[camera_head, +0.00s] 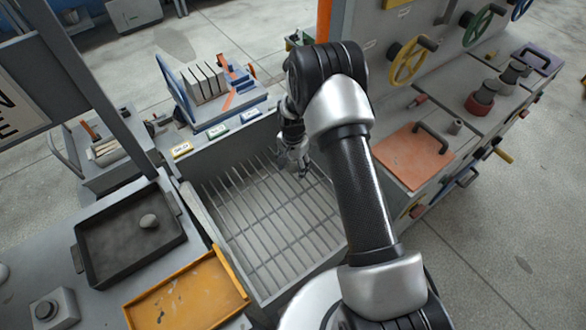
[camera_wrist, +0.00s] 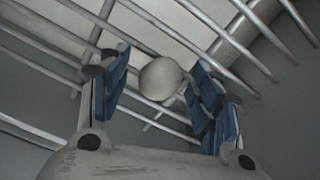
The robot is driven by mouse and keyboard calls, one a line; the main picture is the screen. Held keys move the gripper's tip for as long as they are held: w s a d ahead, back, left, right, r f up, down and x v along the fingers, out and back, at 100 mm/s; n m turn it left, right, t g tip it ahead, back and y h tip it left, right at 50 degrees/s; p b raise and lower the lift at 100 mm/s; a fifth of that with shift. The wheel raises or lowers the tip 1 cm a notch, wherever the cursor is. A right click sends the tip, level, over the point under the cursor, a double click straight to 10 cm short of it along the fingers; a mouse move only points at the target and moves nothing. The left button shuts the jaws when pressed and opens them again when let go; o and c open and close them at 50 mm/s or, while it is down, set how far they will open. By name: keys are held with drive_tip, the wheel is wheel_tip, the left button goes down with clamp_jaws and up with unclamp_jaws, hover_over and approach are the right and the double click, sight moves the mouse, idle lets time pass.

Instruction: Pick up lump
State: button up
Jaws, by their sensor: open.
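A pale, rounded lump (camera_wrist: 160,79) shows in the wrist view, in front of the metal bars and between my gripper's blue-padded fingers. Gaps show on both sides of it, so the fingers look apart from it. My gripper (camera_head: 303,168) is open and points down into the barred bin, near its back right corner in the head view. The lump under it cannot be made out there. Another grey lump (camera_head: 148,221) lies in a dark tray at the left.
The bin's grid of bars (camera_head: 262,222) lies below my gripper, with bin walls around it. The dark tray (camera_head: 101,274) and an orange tray (camera_head: 190,292) stand to the left. A rack of plates (camera_head: 205,82) stands behind, and a panel with handwheels (camera_head: 408,62) at the right.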

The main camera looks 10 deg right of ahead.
drive_tip(key=shift+r, duration=0.1)
drive_tip(key=shift+c, duration=0.3)
drive_tip(key=c, duration=1.1)
drive_tip(key=shift+c, duration=0.2)
drive_tip(key=shift+r, duration=0.1)
